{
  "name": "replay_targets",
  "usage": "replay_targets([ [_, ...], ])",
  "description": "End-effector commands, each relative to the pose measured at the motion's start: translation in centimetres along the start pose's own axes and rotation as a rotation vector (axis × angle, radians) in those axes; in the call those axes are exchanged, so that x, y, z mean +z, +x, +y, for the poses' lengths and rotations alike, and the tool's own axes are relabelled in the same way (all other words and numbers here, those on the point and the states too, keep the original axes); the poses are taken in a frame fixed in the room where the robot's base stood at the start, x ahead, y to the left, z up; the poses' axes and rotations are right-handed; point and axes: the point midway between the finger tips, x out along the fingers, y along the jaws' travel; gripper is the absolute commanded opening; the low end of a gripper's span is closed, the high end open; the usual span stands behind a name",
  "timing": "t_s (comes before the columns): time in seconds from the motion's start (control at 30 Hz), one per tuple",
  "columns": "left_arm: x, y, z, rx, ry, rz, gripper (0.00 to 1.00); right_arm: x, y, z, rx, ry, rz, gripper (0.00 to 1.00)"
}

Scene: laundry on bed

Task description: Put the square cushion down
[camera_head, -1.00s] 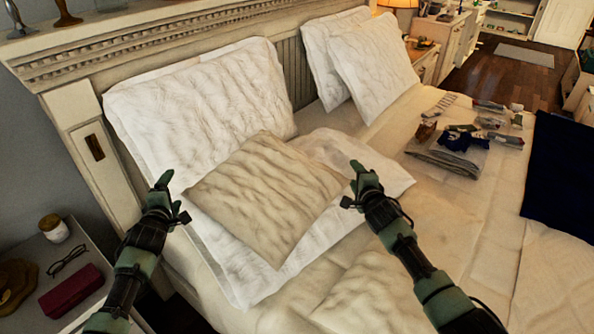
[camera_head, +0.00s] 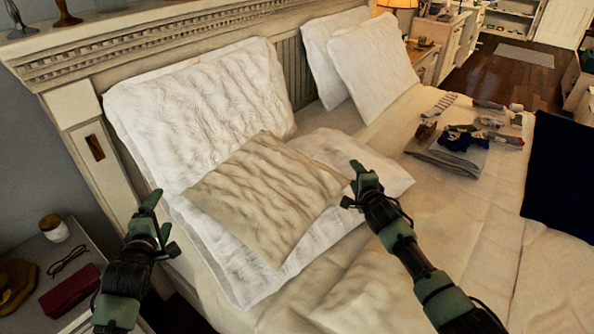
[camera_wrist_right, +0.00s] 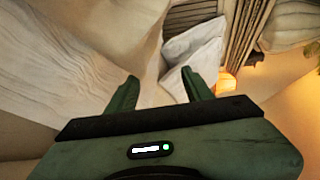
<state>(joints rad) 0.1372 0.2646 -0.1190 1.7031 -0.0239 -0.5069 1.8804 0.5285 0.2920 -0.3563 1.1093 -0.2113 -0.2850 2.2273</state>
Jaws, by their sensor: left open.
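The square cushion (camera_head: 265,195) is beige and wrinkled. In the head view it lies tilted on white pillows near the headboard. My left gripper (camera_head: 160,213) is open and empty, to the left of the cushion and apart from it. My right gripper (camera_head: 358,185) is just right of the cushion's right corner in the head view; whether it touches is unclear. In the right wrist view its two fingers (camera_wrist_right: 160,90) stand apart with nothing between them. The cushion cannot be made out for certain in the wrist view.
White pillows (camera_head: 190,110) lean on the headboard (camera_head: 200,40), with more (camera_head: 375,65) farther right. Folded clothes and small items (camera_head: 455,150) lie on the bed. A dark blue cloth (camera_head: 560,180) is at the right. A nightstand (camera_head: 30,250) holds glasses and a red case. The near bed is clear.

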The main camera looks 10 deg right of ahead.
Motion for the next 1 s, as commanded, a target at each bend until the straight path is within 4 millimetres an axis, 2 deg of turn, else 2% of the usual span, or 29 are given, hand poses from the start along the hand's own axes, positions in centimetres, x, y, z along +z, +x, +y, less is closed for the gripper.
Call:
replay_targets([
  [0.13,0.0,0.0,0.0,0.0,-0.001,0.0,0.83,0.0,0.0,-0.1,-0.001,0.0,-0.001,0.5],
  [0.17,0.0,0.0,0.0,0.0,-0.001,0.0,0.83,0.0,0.0,-0.1,-0.001,0.0,-0.001,0.57],
  [0.27,0.0,0.0,0.0,0.0,-0.001,0.0,0.83,0.0,0.0,-0.1,-0.001,0.0,-0.001,0.85],
  [0.3,0.0,0.0,0.0,0.0,-0.001,0.0,0.83,0.0,0.0,-0.1,-0.001,0.0,-0.001,0.88],
  [0.73,0.0,0.0,0.0,0.0,-0.001,0.0,0.83,0.0,-0.6,0.1,-0.001,0.001,0.0,0.88],
  [0.87,0.0,0.0,0.0,0.0,-0.001,0.0,0.83,0.0,-2.1,0.1,-0.001,0.0,-0.001,0.88],
  [1.0,0.0,0.0,0.0,0.0,-0.001,0.0,0.83,0.1,-4.4,0.2,0.001,0.001,-0.001,0.88],
])
